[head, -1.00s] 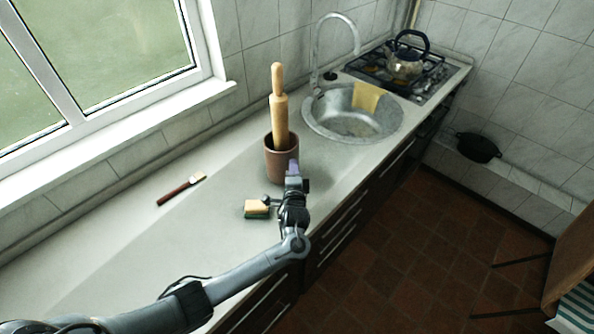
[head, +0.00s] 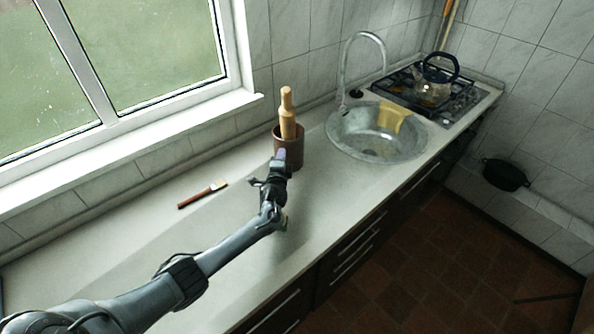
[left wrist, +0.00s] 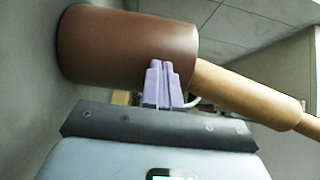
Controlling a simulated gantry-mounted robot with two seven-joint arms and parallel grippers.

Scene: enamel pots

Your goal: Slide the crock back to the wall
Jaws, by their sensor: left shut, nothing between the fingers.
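The brown crock (head: 291,148) stands upright on the counter, with a wooden rolling pin (head: 287,112) standing in it. My left gripper (head: 281,155) is shut and empty, with its fingertips at the near side of the crock. In the left wrist view the lilac fingertips (left wrist: 164,82) overlap the wall of the crock (left wrist: 125,47) near its rim, and appear to touch it. The rolling pin (left wrist: 245,92) also shows there. The tiled wall (head: 290,65) rises behind the crock, with a strip of counter between them. My right gripper is not in view.
A brush (head: 203,194) lies on the counter (head: 120,235) left of the crock. A sponge is mostly hidden behind my left wrist. The sink (head: 376,140) with a yellow cloth (head: 392,115) is to the right, and the kettle (head: 432,85) stands on the stove beyond.

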